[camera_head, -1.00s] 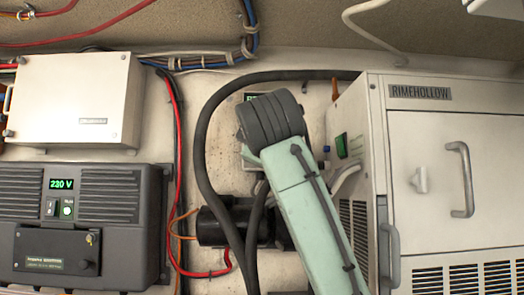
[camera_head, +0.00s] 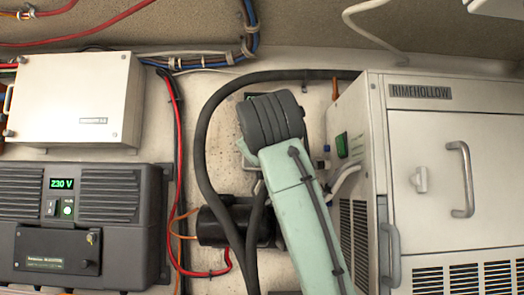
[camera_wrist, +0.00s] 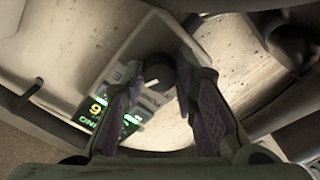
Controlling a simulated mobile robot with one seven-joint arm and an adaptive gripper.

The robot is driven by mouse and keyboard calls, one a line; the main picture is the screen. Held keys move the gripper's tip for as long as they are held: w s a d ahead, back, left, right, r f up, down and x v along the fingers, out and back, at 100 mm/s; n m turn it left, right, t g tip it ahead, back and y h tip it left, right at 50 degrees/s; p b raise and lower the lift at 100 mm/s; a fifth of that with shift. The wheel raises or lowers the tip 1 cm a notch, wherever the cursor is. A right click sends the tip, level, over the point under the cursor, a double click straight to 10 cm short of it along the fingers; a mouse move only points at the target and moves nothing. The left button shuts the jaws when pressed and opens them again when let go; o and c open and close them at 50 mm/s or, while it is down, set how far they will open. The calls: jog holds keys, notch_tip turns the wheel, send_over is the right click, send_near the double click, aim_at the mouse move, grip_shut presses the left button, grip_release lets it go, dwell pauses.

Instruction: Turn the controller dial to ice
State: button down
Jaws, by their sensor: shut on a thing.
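The controller (camera_wrist: 135,45) is a pale box with a lit green display (camera_wrist: 105,112), seen tilted in the wrist view. Its black round dial (camera_wrist: 160,68) sits between the tips of my gripper (camera_wrist: 161,72), which is shut on it. The pale pointer mark on the dial is small, and I cannot read which setting it points to. In the head view, my arm hides the dial and nearly all of the controller.
A white cabinet marked RIMEHOLLOW (camera_head: 425,150) stands close to the right of my arm. A thick black hose (camera_head: 200,130) loops on the left. A dark inverter reading 230 V (camera_head: 85,225) and a white box (camera_head: 75,100) are further left.

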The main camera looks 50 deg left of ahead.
jog(key=c, duration=1.3)
grip_release()
jog(key=v, duration=1.2)
jog(key=shift+d, duration=0.1)
